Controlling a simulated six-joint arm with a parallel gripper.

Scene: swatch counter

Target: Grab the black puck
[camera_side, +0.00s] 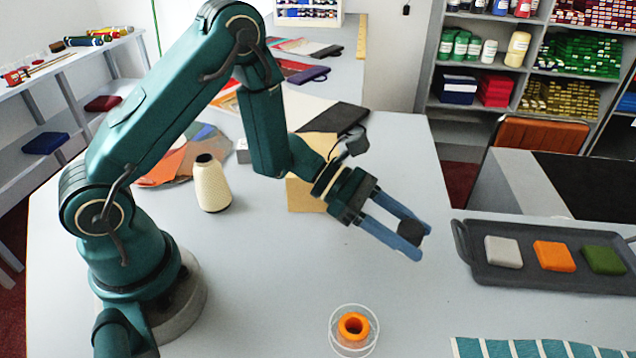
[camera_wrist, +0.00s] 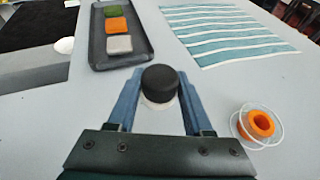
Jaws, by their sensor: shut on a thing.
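The black puck (camera_side: 410,232) is held between the blue fingers of my gripper (camera_side: 408,240), above the grey table in the side view. In the wrist view the puck (camera_wrist: 159,82) sits between the two fingertips of my gripper (camera_wrist: 158,100), with a pale patch showing just below it. My gripper is shut on the puck. The puck's underside is hidden.
A dark tray (camera_side: 465,250) with grey, orange and green blocks lies at the right. An orange ring (camera_side: 354,326) on a clear spool is at the front, near a teal striped sheet (camera_side: 540,348). A cream thread cone (camera_side: 211,185) stands at the left.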

